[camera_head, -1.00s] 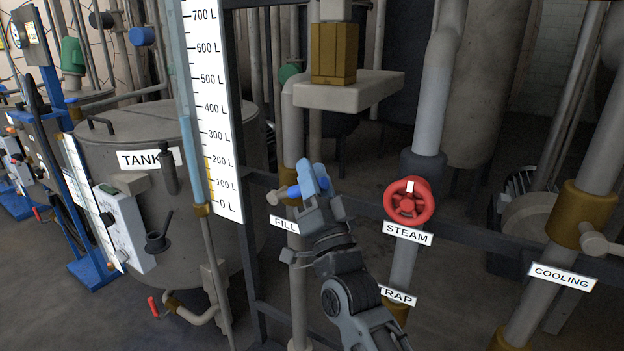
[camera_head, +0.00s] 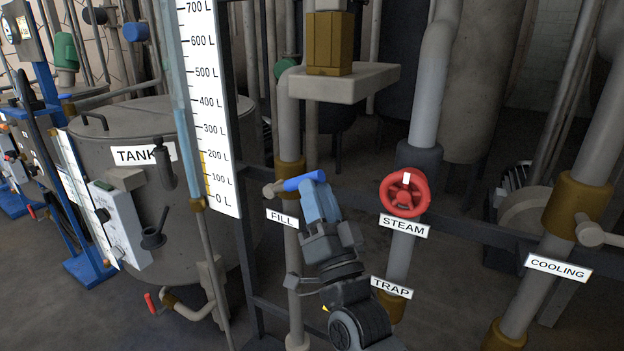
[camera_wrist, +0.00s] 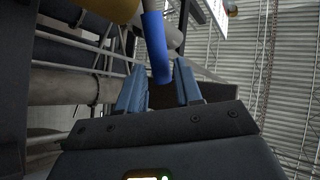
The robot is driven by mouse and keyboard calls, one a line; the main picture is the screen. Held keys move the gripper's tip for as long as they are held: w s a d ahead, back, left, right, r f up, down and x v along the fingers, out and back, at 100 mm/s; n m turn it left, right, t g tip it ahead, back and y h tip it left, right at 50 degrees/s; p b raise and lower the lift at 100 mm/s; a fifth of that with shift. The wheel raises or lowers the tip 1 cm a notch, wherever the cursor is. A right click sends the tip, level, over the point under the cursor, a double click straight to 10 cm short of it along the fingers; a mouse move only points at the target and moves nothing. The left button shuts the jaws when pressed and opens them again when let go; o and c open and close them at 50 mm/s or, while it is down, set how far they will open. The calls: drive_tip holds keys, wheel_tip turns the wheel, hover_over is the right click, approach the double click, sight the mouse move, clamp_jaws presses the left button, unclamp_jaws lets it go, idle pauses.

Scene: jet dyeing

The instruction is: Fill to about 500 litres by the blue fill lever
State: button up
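The blue fill lever (camera_head: 304,181) points right from its valve on the vertical pipe, above the FILL sign (camera_head: 282,217). My gripper (camera_head: 316,186) is at the lever's free end. In the wrist view the blue lever (camera_wrist: 156,45) reaches down between the two fingers of my gripper (camera_wrist: 160,85). The fingers stand apart, with a gap on each side of the lever. The white litre scale (camera_head: 212,110) runs from 0 to 700 L, with a yellow strip (camera_head: 205,174) from 0 to about 200 L. The liquid level in the tube beside it is unclear.
The red STEAM handwheel (camera_head: 405,192) is close to the right of my gripper, with the TRAP sign (camera_head: 391,287) below. A COOLING valve handle (camera_head: 600,236) is at the far right. The grey tank (camera_head: 205,235) stands left. A dark horizontal rail runs behind.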

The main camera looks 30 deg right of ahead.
drive_tip(key=shift+v, duration=1.3)
drive_tip(key=s+f+n+g+y+p, duration=0.1)
drive_tip(key=s+f+n+g, duration=0.3)
drive_tip(key=s, duration=0.6)
drive_tip(key=s+f+n+y+p, duration=0.1)
drive_tip(key=s+f+y, duration=0.1)
drive_tip(key=s+f, duration=0.55)
drive_tip(key=s+a+r+n+g+p, duration=0.1)
drive_tip(key=s+r+n+g, duration=0.1)
drive_tip(key=s, duration=1)
drive_tip(key=s+a+r+n+g+p, duration=0.1)
drive_tip(key=s+g, duration=0.3)
drive_tip(key=s, duration=0.8)
drive_tip(key=shift+s+r+n+y+p, duration=0.2)
drive_tip(key=shift+r+n+y+p, duration=0.15)
drive_tip(key=shift+r, duration=0.55)
idle(1.6)
